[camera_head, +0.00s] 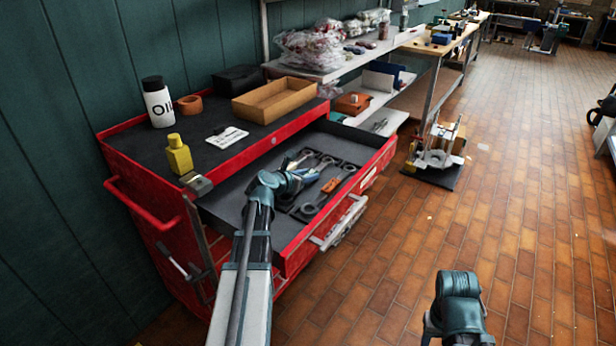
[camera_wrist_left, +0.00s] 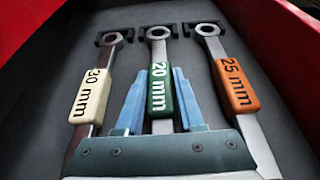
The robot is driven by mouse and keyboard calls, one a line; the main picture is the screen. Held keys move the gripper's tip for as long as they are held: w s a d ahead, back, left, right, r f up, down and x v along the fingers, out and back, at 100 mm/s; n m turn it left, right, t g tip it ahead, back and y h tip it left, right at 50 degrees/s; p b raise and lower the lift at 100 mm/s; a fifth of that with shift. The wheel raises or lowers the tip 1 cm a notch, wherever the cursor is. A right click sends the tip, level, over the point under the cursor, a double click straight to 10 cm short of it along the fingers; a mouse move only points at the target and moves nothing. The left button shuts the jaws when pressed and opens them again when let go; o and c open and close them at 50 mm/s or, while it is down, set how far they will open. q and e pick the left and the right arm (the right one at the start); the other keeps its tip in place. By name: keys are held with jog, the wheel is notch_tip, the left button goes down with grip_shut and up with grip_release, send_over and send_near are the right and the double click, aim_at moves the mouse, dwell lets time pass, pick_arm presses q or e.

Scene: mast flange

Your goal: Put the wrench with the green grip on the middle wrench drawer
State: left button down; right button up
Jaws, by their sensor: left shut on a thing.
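The wrench with the green grip (camera_wrist_left: 160,92), marked 20 mm, lies between two others in the left wrist view. Its ring head is at a dark middle holder. My left gripper (camera_wrist_left: 158,98) is shut on it, its blue fingers on both sides of the green grip. In the head view my left gripper (camera_head: 306,175) is down in the open red drawer (camera_head: 292,262) and hides most of this wrench. The wrench with the cream grip (camera_wrist_left: 91,97) is to its left, the wrench with the orange grip (camera_wrist_left: 235,86) to its right. My right gripper's fingers cannot be made out.
An oil bottle (camera_head: 157,102), a yellow bottle (camera_head: 179,155), an orange ring (camera_head: 189,104) and an open brown box (camera_head: 274,98) stand on the red chest's top. The drawer's raised walls surround the wrenches. The tiled floor (camera_head: 520,200) to the right is mostly clear.

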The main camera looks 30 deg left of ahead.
pick_arm(q)
jog(key=c, duration=0.5)
grip_release()
jog(key=shift+r, duration=0.1)
jog(key=shift+s+r+p, duration=0.2)
jog(key=shift+p, duration=0.25)
jog(key=p+v, duration=0.4)
jog(key=v, duration=0.6)
jog(key=shift+s, duration=0.25)
jog(key=shift+s+r, duration=0.2)
jog(key=shift+s, duration=0.3)
